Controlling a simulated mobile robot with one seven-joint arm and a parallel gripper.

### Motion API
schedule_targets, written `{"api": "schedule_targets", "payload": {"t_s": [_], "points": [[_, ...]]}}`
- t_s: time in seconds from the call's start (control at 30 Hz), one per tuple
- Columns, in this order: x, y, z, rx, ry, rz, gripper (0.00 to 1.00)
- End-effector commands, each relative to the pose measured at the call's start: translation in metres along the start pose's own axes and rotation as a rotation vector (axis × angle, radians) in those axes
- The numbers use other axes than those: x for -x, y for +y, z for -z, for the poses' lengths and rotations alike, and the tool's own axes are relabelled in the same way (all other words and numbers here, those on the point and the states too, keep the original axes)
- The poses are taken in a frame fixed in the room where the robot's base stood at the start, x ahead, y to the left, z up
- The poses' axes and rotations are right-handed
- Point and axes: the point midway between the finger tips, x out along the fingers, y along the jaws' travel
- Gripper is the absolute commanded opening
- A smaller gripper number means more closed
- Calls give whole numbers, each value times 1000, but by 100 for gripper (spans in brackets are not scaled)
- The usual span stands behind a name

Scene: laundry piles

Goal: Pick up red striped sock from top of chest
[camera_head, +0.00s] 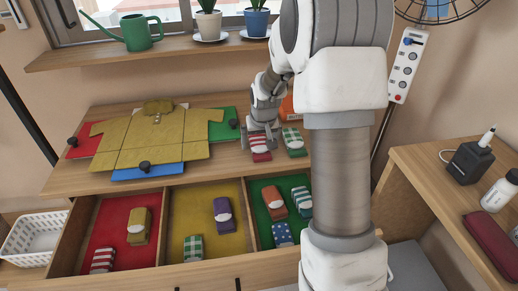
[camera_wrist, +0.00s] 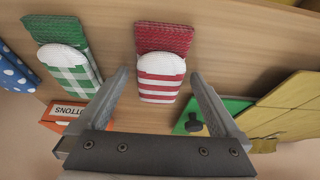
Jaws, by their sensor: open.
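The red striped sock (camera_head: 261,155) lies folded on the wooden chest top (camera_head: 220,169), partly hidden by my gripper in the head view. In the wrist view the sock (camera_wrist: 160,94) shows red and white stripes, a white rounded patch and a plain red end. My gripper (camera_head: 261,139) is open over it. In the wrist view the fingers of my gripper (camera_wrist: 158,76) stand apart, one on each side of the striped part; I cannot tell whether they touch it. A green checked sock (camera_head: 293,140) lies just right of it.
An orange box marked buttons (camera_wrist: 65,112) is near the green checked sock. The open drawer below has red (camera_head: 113,222), yellow and green compartments holding several socks. A shelf (camera_head: 110,55) with plants hangs behind.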

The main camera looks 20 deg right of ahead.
Motion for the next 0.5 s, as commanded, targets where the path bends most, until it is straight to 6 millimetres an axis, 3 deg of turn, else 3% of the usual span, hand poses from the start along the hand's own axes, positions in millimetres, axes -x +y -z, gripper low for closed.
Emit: {"api": "schedule_targets", "payload": {"t_s": [0.2,0.5], "points": [[-1,0,0,0,1,0,98],[-1,0,0,0,0,0,44]]}}
